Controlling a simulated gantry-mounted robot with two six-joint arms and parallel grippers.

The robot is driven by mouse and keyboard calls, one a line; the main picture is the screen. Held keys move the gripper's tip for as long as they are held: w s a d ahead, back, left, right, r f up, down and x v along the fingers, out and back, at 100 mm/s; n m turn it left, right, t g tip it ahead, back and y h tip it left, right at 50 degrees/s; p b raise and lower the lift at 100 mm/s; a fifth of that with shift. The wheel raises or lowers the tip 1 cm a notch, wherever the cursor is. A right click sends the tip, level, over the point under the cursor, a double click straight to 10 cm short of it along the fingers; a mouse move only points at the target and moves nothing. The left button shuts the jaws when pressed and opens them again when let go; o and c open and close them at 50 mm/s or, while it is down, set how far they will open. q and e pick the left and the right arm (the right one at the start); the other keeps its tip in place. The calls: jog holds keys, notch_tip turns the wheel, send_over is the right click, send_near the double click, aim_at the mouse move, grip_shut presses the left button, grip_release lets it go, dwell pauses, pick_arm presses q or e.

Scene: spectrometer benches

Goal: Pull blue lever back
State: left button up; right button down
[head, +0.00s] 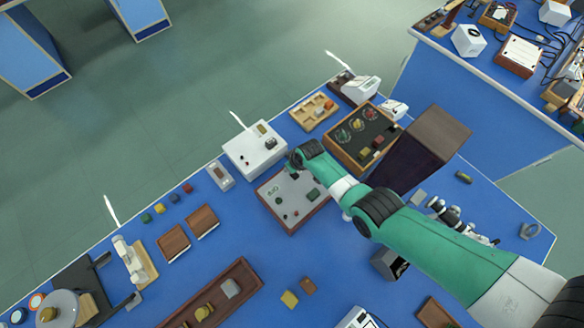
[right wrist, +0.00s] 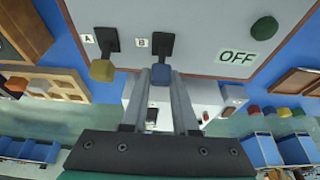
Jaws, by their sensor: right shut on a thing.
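The blue lever (right wrist: 160,75) has a blue knob on a black base labelled B, on a pale grey panel (right wrist: 205,25). In the head view the panel (head: 293,207) lies in a brown frame on the blue bench. My right gripper (right wrist: 161,82) is shut on the blue knob, one finger on each side of it. In the head view my right arm reaches over the panel and hides the gripper's fingers and the lever. A yellow-knobbed lever (right wrist: 102,70) labelled A stands left of the blue one. My left gripper is not in view.
An OFF label (right wrist: 237,58) and a dark green button (right wrist: 264,30) are on the panel. A white box (head: 256,150) stands close behind the panel.

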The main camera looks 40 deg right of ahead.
jog(key=shift+f, duration=0.15)
dwell(0.4)
jog(key=c, duration=0.7)
grip_release()
jog(key=shift+w, duration=0.1)
jog(key=p+v, duration=0.5)
jog(key=p, duration=0.2)
jog(key=p+v, duration=0.6)
jog(key=p, duration=0.1)
jog(key=shift+w+r, duration=0.1)
jog(key=shift+r, duration=0.3)
